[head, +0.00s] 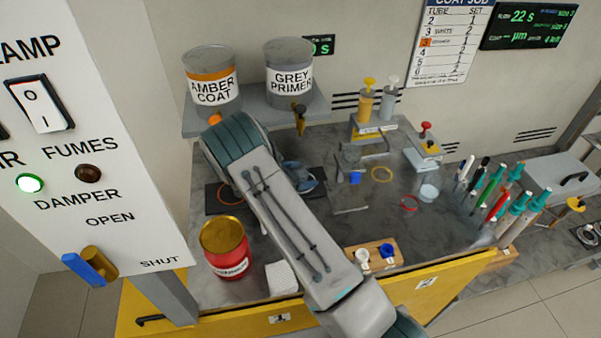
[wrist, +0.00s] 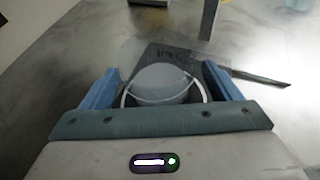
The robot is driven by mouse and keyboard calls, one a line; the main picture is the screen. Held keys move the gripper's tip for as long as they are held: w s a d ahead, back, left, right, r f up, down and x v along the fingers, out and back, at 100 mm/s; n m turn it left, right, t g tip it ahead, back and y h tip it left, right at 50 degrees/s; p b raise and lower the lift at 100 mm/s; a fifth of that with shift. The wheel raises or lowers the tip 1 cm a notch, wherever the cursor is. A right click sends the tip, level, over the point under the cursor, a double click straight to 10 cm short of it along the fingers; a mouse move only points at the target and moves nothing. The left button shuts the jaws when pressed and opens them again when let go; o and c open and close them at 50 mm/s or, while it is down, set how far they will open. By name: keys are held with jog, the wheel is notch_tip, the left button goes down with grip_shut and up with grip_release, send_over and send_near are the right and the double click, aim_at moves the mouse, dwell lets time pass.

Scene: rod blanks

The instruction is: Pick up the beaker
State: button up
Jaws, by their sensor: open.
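A round, pale grey vessel with a light rim, which looks like the beaker (wrist: 163,82), lies between my fingers in the wrist view. It sits on a dark plate (wrist: 150,56) with faint lettering. My gripper (wrist: 161,72) is open, with one blue finger on each side of the vessel; I cannot tell whether either finger touches it. In the head view my gripper (head: 303,177) is low over the bench, largely behind my arm, and the vessel between the fingers is hidden there.
A red tin (head: 226,250) stands left of my arm. A rack of several coloured tools (head: 495,200) stands farther right. A thin rod (wrist: 262,78) lies right of my fingers.

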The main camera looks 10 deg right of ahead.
jog(key=c, duration=1.2)
jog(key=shift+r, duration=0.1)
